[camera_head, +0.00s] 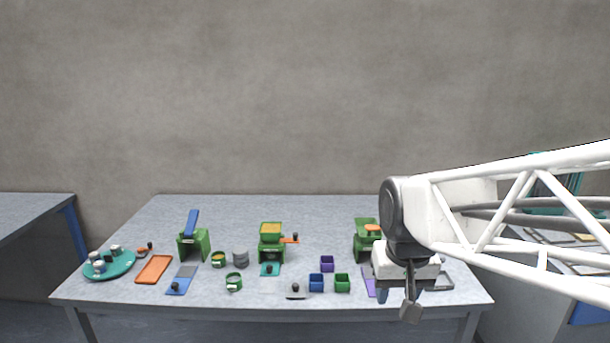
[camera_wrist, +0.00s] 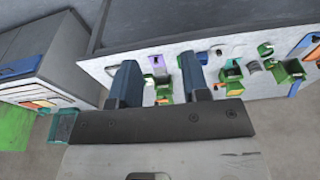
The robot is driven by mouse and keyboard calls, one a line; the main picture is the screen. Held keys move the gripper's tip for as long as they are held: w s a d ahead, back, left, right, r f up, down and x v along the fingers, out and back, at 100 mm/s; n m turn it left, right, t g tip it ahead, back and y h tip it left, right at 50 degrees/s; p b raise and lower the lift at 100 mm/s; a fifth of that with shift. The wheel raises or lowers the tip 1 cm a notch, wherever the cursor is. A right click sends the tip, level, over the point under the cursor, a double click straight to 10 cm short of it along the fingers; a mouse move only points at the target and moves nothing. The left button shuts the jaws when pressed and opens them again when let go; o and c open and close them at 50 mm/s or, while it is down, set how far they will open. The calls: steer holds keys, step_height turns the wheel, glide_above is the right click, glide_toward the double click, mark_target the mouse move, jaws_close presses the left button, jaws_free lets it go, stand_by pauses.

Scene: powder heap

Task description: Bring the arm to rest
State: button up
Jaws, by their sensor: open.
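My gripper (camera_head: 396,291) hangs at the right end of the table in the head view, in front of the table's front edge. It is open and empty. In the wrist view its two dark fingers (camera_wrist: 157,84) stand apart, with the table behind them. My white arm reaches in from the right and hides part of the table's right end. I cannot tell the exact height of my gripper over the table.
The grey table (camera_head: 330,212) holds green machines (camera_head: 271,243), small blue (camera_head: 316,283) and green boxes (camera_head: 342,283), an orange tray (camera_head: 154,269) and a teal plate (camera_head: 108,271) with small cups. A grey cabinet (camera_wrist: 45,62) stands beside the table. The table's back strip is clear.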

steer(key=s+d+f, duration=0.1)
steer(key=s, duration=0.5)
steer(key=s+d+f, duration=0.2)
steer(key=s, duration=0.3)
steer(key=shift+s, duration=0.35)
